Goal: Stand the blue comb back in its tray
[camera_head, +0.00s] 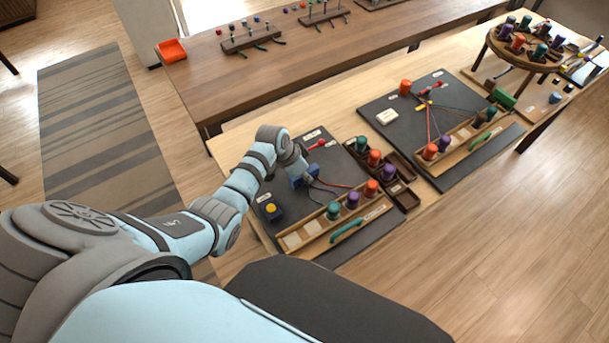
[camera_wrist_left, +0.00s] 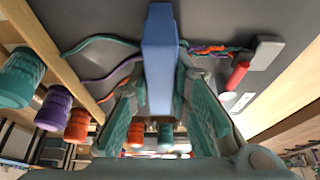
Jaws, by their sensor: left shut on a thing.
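My left gripper (camera_head: 303,178) is over the left dark work board (camera_head: 325,172). It is shut on the blue comb (camera_head: 299,184). In the left wrist view the comb (camera_wrist_left: 160,60) is a long blue block between the fingers (camera_wrist_left: 160,110). A short braid (camera_wrist_left: 212,50) of orange, purple and green cords runs from it toward a red-handled clamp (camera_wrist_left: 237,76); loose cords (camera_wrist_left: 105,45) fan out on the other side. I cannot tell whether the comb touches the cords. Which container is the comb's tray is not clear. My right gripper is out of view.
A wooden rack (camera_head: 318,235) with several spools lies along the board's front. A dark compartment tray (camera_head: 402,166) with spools is to the right. A second board (camera_head: 395,120) lies beyond.

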